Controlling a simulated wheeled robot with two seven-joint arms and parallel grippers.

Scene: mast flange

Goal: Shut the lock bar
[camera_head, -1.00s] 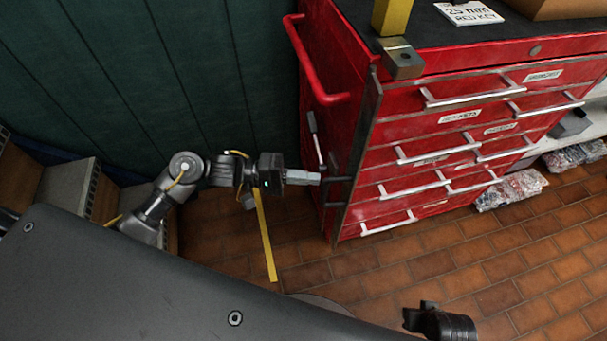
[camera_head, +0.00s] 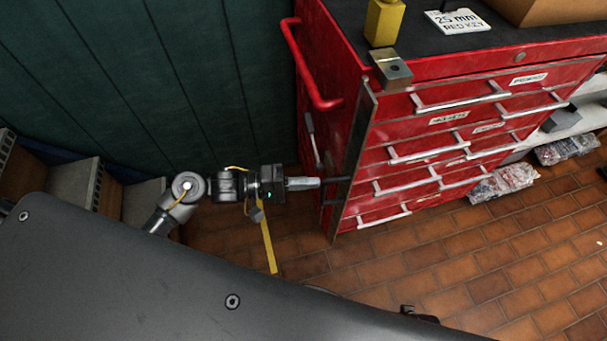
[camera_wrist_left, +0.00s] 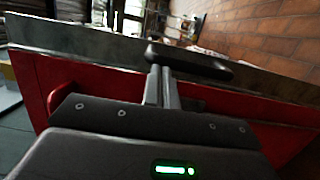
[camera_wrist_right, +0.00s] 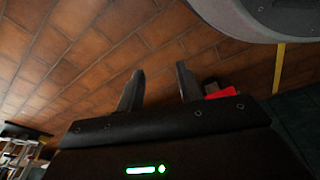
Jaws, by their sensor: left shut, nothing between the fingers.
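The lock bar (camera_head: 352,160) is a long grey metal strip standing upright at the front left edge of the red drawer cabinet (camera_head: 425,130). It stands at the cabinet's corner, clear of the drawer handles. A dark handle (camera_head: 338,180) sticks out from it; it also shows in the left wrist view (camera_wrist_left: 190,60). My left gripper (camera_head: 318,183) is shut and empty, its fingertips (camera_wrist_left: 160,88) at this handle; whether they touch it I cannot tell. My right gripper (camera_wrist_right: 158,85) is open and empty over the floor, barely showing at the head view's bottom edge.
A red rail (camera_head: 315,75) and a small lever (camera_head: 311,135) are on the cabinet's left side. A metal block (camera_head: 391,69) and a yellow block (camera_head: 384,22) are on its top, at the bar's upper end. Brick floor (camera_head: 470,260) is clear in front.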

